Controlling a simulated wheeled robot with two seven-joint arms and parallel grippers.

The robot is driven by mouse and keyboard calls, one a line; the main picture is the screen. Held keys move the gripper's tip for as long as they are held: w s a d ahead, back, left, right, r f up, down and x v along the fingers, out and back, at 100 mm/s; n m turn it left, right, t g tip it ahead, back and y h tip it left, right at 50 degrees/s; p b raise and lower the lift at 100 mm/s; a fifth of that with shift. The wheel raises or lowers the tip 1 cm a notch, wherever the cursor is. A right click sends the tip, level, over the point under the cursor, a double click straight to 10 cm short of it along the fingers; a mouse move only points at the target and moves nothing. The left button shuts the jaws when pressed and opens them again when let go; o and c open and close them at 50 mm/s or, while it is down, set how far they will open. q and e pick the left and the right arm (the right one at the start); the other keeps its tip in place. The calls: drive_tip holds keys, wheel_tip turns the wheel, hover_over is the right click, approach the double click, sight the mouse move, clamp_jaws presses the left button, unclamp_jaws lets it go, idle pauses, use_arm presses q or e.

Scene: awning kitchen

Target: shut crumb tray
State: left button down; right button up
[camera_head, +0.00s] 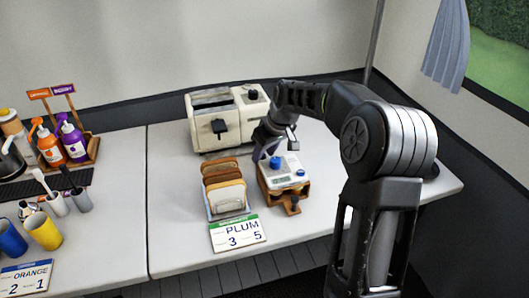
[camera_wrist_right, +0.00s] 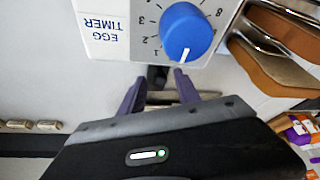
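The cream toaster (camera_head: 232,125) stands at the back of the table, with a dark lever on its front and a dark knob on top. I cannot make out its crumb tray clearly; the toaster's lower right side is partly hidden by my right arm. My right gripper (camera_head: 272,147) is low beside the toaster's right front, just behind the egg timer. In the right wrist view, the purple fingers of the gripper (camera_wrist_right: 158,82) are apart. A small dark piece shows between them, and I cannot tell what it is. My left gripper is not in view.
The egg timer (camera_head: 283,178) with its blue knob is very close to the fingers, also in the right wrist view (camera_wrist_right: 110,25). A toast rack (camera_head: 224,190) stands left of it, behind the PLUM card (camera_head: 238,233). Bottles (camera_head: 72,141) and cups stand at the left.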

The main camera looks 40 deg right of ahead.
clamp_jaws()
idle(1.2)
